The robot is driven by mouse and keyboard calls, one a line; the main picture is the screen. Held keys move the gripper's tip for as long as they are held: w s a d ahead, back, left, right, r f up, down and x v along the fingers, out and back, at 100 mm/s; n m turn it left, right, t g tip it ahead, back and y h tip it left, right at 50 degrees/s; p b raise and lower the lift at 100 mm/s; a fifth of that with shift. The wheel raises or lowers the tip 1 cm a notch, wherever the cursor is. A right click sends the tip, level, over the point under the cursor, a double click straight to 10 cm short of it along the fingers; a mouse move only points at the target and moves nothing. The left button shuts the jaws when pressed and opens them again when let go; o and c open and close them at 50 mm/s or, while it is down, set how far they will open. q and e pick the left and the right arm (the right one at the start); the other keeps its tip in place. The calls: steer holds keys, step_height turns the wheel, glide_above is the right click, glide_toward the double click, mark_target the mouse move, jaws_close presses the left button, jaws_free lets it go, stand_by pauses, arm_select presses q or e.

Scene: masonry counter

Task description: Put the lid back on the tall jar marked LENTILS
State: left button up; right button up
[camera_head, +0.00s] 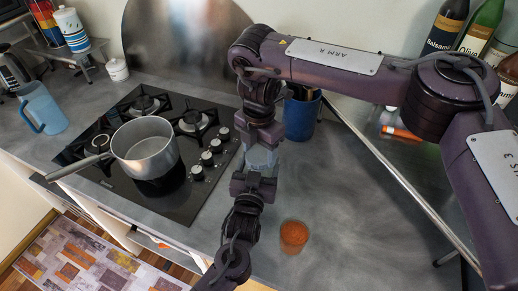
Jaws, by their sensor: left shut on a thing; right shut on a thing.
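My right gripper (264,142) reaches down from above over the counter, right of the hob. It is shut, but the thing in its jaws is mostly hidden by the gripper itself. My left gripper (254,178) comes up from below and is shut close under the right one. A pale blue-grey, glassy thing (262,158) shows between the two grippers. It may be the tall jar, but no LENTILS marking is readable. I cannot make out a separate lid, nor tell whether one touches the jar.
A small glass with orange contents (293,237) stands on the counter (345,225) close right of my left arm. A saucepan (145,147) sits on the black hob (185,205). A blue utensil pot (300,118) stands behind. Bottles (480,30) stand back right. The right counter is mostly clear.

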steer(key=m, duration=1.5)
steer(key=shift+m, duration=0.3)
steer(key=m, duration=1)
steer(key=shift+m, duration=0.3)
steer(key=m, duration=0.3)
steer(key=shift+w, duration=0.1)
steer(key=o, duration=0.9)
